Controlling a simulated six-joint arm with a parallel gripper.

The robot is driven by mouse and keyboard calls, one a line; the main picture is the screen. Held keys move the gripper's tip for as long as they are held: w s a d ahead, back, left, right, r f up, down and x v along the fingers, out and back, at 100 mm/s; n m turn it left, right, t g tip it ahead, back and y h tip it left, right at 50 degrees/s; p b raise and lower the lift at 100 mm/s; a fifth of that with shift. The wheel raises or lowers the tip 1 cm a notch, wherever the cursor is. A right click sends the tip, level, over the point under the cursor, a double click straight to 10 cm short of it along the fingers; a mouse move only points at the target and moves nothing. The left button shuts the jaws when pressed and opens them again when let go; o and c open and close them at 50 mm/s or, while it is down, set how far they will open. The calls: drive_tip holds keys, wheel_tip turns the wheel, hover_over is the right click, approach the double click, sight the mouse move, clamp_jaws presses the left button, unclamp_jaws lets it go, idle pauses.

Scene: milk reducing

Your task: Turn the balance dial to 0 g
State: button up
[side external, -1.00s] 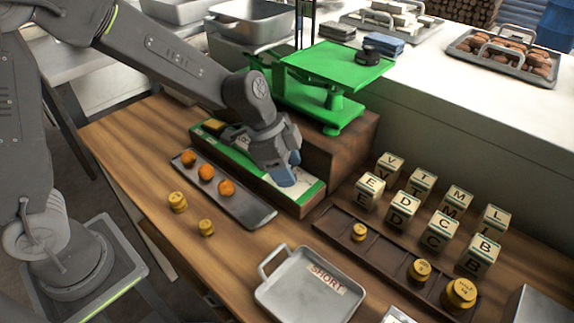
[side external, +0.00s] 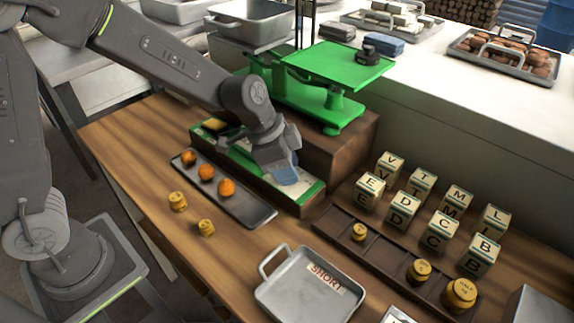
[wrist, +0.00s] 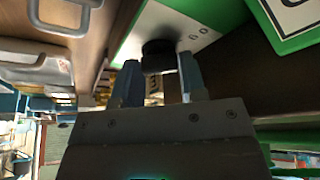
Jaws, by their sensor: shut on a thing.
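The green balance (side external: 318,92) stands on a brown wooden block, with a dark round weight (side external: 369,54) on its green top plate. A green-edged white panel (side external: 312,188) lies along the front of the block. My gripper (side external: 284,172) is over this panel and hides part of it. In the wrist view, a dark round dial (wrist: 159,56) sits on the white panel (wrist: 130,50), with printed digits beside it. My gripper's two blue-grey fingers (wrist: 160,82) are on either side of the dial, shut on it. The dial's pointer cannot be made out.
A grey tray with orange balls (side external: 258,214) lies left of the panel. Several letter blocks (side external: 404,209) stand at right. A metal tray marked SHORT (side external: 285,300) is in front.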

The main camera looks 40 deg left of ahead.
drive_tip(key=shift+d+r+n+t+y, duration=0.1)
drive_tip(key=shift+n+t+y, duration=0.5)
drive_tip(key=shift+n, duration=1.2)
drive_tip(key=o, duration=0.6)
drive_tip(key=shift+o, duration=0.2)
drive_tip(key=v, duration=1.3)
drive_tip(key=shift+r, duration=0.35)
drive_tip(key=shift+s, duration=0.15)
